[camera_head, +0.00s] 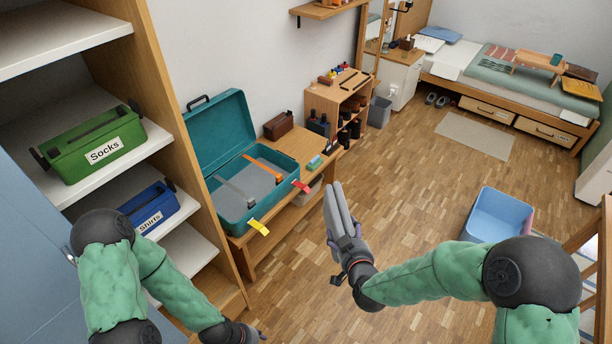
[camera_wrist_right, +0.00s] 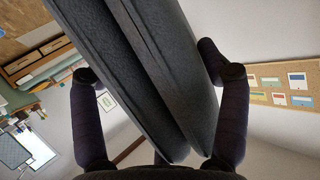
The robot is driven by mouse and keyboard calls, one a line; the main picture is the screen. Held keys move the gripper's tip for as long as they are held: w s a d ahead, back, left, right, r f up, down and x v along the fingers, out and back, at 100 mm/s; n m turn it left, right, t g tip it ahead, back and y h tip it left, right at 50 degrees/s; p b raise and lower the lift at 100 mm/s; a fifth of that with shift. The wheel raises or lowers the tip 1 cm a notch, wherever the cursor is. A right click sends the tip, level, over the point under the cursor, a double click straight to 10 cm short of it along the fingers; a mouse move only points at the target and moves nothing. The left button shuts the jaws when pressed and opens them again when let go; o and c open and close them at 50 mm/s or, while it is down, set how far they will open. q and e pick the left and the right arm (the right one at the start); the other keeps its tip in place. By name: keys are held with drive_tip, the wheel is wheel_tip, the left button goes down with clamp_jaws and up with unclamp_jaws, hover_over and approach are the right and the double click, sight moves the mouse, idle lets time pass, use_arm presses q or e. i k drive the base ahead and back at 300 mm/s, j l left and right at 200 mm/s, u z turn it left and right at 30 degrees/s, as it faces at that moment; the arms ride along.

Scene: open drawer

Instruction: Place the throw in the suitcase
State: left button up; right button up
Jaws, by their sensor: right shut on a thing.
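The suitcase (camera_head: 232,218) is teal and stands open on a low wooden bench, its lid leaning up at the back. Its grey inside holds an orange strap and a grey strap; a yellow tag and a red tag hang over its rim. My right gripper (camera_head: 347,243) is shut on the throw (camera_head: 338,212), a grey folded cloth held upright, to the right of the suitcase and apart from it. In the right wrist view the throw (camera_wrist_right: 140,70) shows dark between both fingers. My left gripper (camera_head: 245,334) is low at the bottom edge, left of centre; its jaws are unclear.
Shelves at the left hold a green Socks box (camera_head: 92,148) and a blue Shirts box (camera_head: 150,212). A brown box (camera_head: 279,125) stands on the bench (camera_head: 300,146) behind the suitcase. A blue bin (camera_head: 497,214) stands on the floor at right. The floor between is clear.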

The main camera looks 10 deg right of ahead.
sight(239, 185)
drive_tip(key=i+l+z, duration=0.4)
drive_tip(key=i+z, duration=0.4)
drive_tip(key=i+l+z, duration=0.1)
drive_tip(key=i+z, duration=0.3)
drive_tip(key=i+u, duration=0.85)
drive_tip(key=i+l+u, duration=0.2)
drive_tip(key=u, duration=0.2)
drive_tip(key=i+u, duration=0.15)
drive_tip(key=u, duration=0.25)
drive_tip(key=i+u, duration=0.2)
drive_tip(key=u, duration=0.2)
drive_tip(key=i+u, duration=0.15)
drive_tip(key=u, duration=0.25)
drive_tip(key=i+l+u, duration=0.1)
drive_tip(key=u, duration=0.3)
drive_tip(key=i+l+u, duration=0.2)
drive_tip(key=i+j, duration=0.05)
drive_tip(key=j, duration=0.05)
